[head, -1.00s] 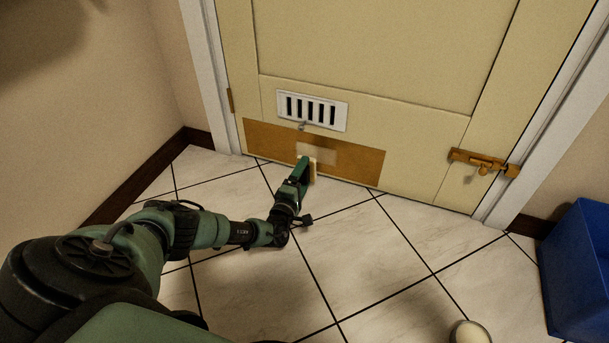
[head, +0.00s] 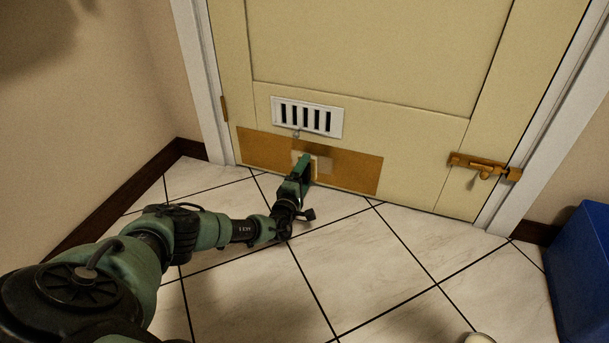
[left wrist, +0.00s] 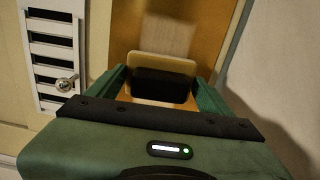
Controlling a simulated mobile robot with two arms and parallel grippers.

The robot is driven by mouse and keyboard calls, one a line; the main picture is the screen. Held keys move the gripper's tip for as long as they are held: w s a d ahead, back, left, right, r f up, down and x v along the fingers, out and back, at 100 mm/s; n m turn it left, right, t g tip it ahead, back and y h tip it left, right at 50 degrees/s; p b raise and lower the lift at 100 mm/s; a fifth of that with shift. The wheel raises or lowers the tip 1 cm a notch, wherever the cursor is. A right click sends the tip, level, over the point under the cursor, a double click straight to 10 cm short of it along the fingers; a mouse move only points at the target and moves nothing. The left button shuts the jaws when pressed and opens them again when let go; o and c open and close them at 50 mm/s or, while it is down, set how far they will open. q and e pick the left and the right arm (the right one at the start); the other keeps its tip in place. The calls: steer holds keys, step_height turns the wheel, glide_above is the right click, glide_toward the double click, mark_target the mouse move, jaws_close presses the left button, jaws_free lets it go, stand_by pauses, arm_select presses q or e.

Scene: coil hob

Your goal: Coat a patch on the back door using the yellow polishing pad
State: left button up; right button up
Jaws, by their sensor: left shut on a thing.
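The back door (head: 370,70) is cream, with an orange-brown panel (head: 358,172) along its bottom. A paler patch (head: 297,156) shows on this panel, partly hidden behind my gripper; it also shows in the left wrist view (left wrist: 168,36). My left gripper (head: 304,166) is shut on the yellow polishing pad (head: 314,168) in front of the panel. In the left wrist view, the pad's pale yellow edge (left wrist: 160,62) surrounds a black block between the green fingers. The pad is at or very near the panel; I cannot tell if it touches. My right gripper is not in view.
A white vent grille (head: 308,117) sits above the panel, with a small metal knob below it. A brass bolt (head: 484,167) is on the door's right. A blue bin (head: 585,265) stands at the right. The tiled floor (head: 390,275) is mostly clear.

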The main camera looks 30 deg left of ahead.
arm_select(q)
steer(key=shift+b+x, duration=0.45)
steer(key=shift+x, duration=0.45)
steer(key=shift+d, duration=0.1)
steer(key=shift+w+d+p, duration=0.2)
steer(key=shift+d+p, duration=0.15)
steer(key=shift+d, duration=0.5)
steer(key=shift+w+d+p, duration=0.15)
steer(key=shift+d+p, duration=0.15)
steer(key=shift+d, duration=0.6)
steer(key=shift+w+d, duration=0.3)
steer(key=shift+d, duration=0.6)
steer(key=shift+w+d, duration=0.3)
steer(key=shift+d, duration=0.6)
steer(key=shift+a, duration=0.2)
steer(key=shift+s+a, duration=0.25)
steer(key=shift+a, duration=0.6)
steer(key=shift+s+a, duration=0.25)
steer(key=shift+a, duration=0.6)
steer(key=shift+s+a, duration=0.15)
steer(key=shift+a, duration=0.8)
steer(key=shift+s+a, duration=0.2)
steer(key=shift+a, duration=0.7)
